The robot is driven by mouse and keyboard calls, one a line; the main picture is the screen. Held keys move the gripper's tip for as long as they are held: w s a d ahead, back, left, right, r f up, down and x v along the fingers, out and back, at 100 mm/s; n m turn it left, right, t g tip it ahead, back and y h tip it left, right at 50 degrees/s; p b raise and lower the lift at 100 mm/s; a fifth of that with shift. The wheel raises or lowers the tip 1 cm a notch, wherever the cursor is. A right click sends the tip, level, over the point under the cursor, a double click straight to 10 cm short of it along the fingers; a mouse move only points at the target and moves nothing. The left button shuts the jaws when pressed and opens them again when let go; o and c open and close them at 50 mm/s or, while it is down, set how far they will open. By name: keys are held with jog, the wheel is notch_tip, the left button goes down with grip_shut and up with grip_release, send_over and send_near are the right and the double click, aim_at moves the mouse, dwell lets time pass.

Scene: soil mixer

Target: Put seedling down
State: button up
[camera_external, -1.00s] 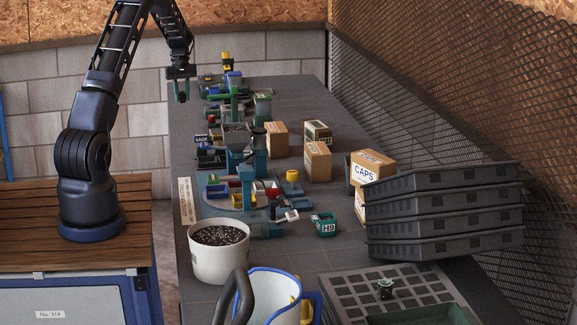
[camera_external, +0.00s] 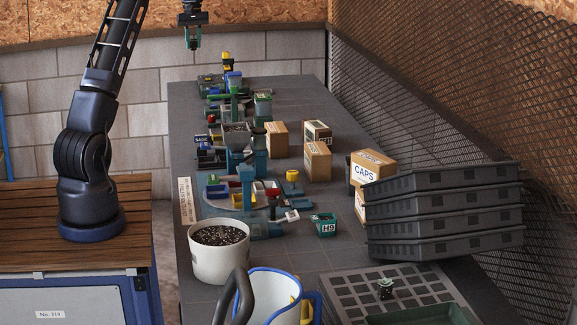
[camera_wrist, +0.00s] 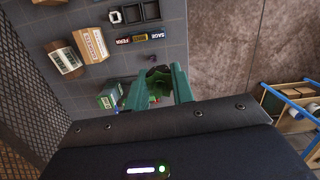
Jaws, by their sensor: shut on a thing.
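My gripper (camera_external: 193,46) hangs high above the far left end of the dark workbench (camera_external: 310,95), apart from everything on it. In the wrist view, its green fingers (camera_wrist: 157,78) are closed around a small seedling (camera_wrist: 158,84) with a dark plug and some green. Another small seedling (camera_external: 385,286) stands in the grey cell tray (camera_external: 345,290) at the near end of the bench.
A white pot of soil (camera_external: 220,262), a stack of black trays (camera_external: 445,205) and cardboard boxes (camera_external: 318,160) stand on the bench. Several small machines line its left side. A mesh fence (camera_external: 440,100) borders the right. The bench's far right part is clear.

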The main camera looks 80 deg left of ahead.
jog(key=w+d+m, duration=0.3)
jog(key=w+d, duration=0.9)
jog(key=w, duration=0.3)
jog(key=w+d+m, duration=0.2)
jog(key=w+d, duration=0.9)
jog(key=w, duration=0.5)
jog(key=w+d+m+g, duration=0.15)
jog(key=w+d, duration=0.35)
jog(key=d, duration=0.6)
jog(key=w+d+m, duration=0.2)
jog(key=w+d, duration=0.3)
jog(key=d, duration=0.6)
jog(key=w+d+m, duration=0.1)
jog(key=w+d, duration=0.4)
jog(key=d, duration=0.7)
jog(key=w+d+m+y, duration=0.1)
jog(key=w+d+m, duration=0.15)
jog(key=d, duration=1.85)
jog(key=m, duration=0.7)
send_over(363, 312)
notch_tip(363, 312, down, 4)
jog(key=shift+g+y, duration=0.25)
jog(key=shift+y, duration=0.15)
jog(key=f, duration=2.1)
jog(key=shift+w, duration=0.3)
jog(key=shift+f, duration=0.15)
